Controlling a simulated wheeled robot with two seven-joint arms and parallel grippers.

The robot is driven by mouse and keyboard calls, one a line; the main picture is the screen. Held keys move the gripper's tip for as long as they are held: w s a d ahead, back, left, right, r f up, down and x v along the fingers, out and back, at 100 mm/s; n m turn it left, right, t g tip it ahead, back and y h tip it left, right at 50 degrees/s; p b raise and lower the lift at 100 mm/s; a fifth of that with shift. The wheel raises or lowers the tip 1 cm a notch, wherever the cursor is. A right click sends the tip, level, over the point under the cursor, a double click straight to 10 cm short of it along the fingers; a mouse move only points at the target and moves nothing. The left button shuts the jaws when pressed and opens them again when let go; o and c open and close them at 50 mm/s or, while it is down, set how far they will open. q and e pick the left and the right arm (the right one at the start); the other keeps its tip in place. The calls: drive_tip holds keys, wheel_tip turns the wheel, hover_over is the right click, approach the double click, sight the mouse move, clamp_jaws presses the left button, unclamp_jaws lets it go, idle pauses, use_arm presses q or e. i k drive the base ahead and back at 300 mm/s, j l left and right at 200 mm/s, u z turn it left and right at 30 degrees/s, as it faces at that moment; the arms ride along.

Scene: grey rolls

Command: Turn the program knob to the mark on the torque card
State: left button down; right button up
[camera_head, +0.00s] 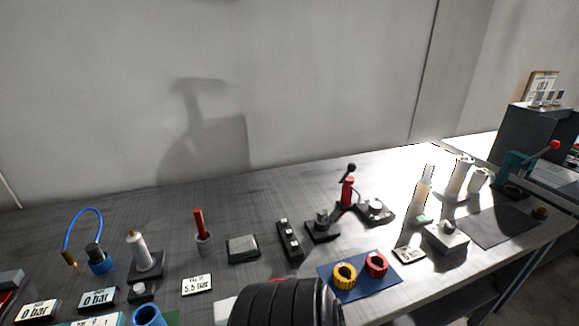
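Another card (197,284), reading about 5.5 bar, lies left of centre. Neither gripper shows in the head view.
A large black ribbed round thing (285,304) fills the bottom centre. A blue mat (390,291) bears a yellow ring (344,275) and a red ring (376,264). A red-handled clamp (347,190) stands behind. A teal lever press (517,165) stands far right.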

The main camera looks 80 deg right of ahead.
sight(449, 228)
drive_tip(key=z, duration=4)
